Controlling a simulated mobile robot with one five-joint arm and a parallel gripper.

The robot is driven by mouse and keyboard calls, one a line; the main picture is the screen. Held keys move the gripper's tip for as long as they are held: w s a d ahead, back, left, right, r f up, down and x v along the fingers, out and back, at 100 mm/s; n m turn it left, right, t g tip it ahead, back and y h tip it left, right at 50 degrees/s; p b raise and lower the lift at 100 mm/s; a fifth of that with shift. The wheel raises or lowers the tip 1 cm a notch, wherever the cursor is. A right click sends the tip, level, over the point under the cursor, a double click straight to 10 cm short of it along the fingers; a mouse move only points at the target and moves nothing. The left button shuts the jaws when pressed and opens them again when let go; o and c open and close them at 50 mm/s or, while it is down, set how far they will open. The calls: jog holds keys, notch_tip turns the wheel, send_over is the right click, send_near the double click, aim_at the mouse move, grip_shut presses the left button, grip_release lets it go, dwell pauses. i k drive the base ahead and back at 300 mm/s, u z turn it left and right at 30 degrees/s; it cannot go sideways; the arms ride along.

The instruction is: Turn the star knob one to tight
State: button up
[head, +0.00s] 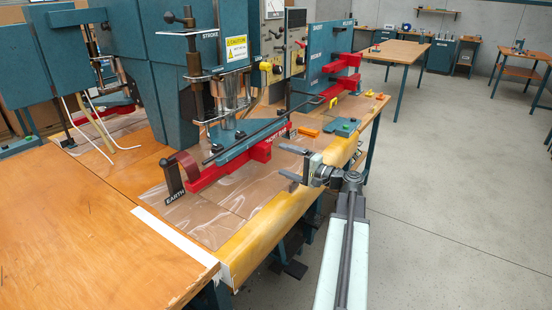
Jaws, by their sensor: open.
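My gripper (282,161) is open and empty, its two dark fingers apart and pointing left over the front of the welding bench (206,219). A small dark knob (169,17) sits at the top left of the press, on a side arm by the STROKE label. Another black knob (164,163) tops the EARTH post at the front. The picture is too small to show which of these is star knob one, or its tightness. My gripper is apart from both, to their right and lower than the press head.
The red bar (221,168) and teal plate (249,140) of the press lie left of my gripper. A long dark rod (282,122) crosses behind it. A control box (282,50) stands above. Clear sheet covers the bench top. Open floor (450,200) lies to the right.

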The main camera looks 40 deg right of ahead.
aim_at(216, 148)
jog(key=k, duration=1)
